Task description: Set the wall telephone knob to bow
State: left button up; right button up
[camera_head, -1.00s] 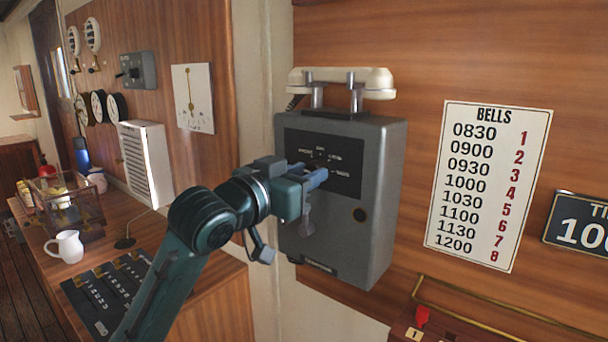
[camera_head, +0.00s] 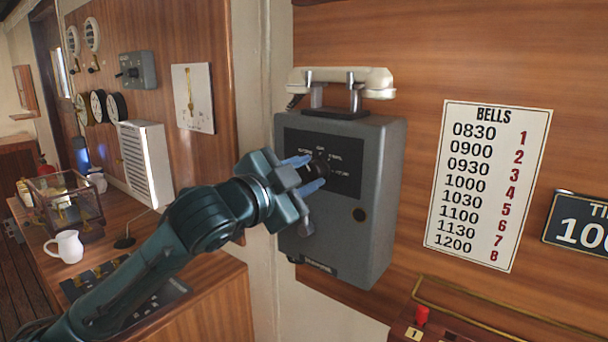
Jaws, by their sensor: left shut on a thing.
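The wall telephone (camera_head: 345,235) is a grey box on the wood-panelled wall, with a white handset (camera_head: 345,80) resting on its cradle on top. A black dial plate (camera_head: 372,160) with small white labels fills its upper front. The dark knob (camera_head: 317,168) sits on the plate. My left gripper (camera_head: 308,174) comes in from the lower left and is shut on the knob, with its blue fingers above and below it. The labels are too small to read, and the gripper partly hides the plate's left side. My right gripper does not show.
A crank handle (camera_head: 305,222) hangs on the telephone's left side, close under my gripper. A desk (camera_head: 215,290) with a white jug (camera_head: 65,246) and a clear box (camera_head: 66,202) stands left. A bells sign (camera_head: 488,185) hangs right.

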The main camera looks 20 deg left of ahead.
pick_arm(q)
jog(key=m, duration=0.4)
jog(key=shift+m, duration=1.9)
jog(key=shift+f, duration=0.1)
jog(key=o, duration=1)
jog(key=shift+s, duration=0.1)
jog(key=shift+s+a, duration=0.15)
jog(key=shift+s, duration=0.1)
jog(key=b+v, duration=0.9)
jog(key=v, duration=0.3)
jog(key=shift+s, duration=0.2)
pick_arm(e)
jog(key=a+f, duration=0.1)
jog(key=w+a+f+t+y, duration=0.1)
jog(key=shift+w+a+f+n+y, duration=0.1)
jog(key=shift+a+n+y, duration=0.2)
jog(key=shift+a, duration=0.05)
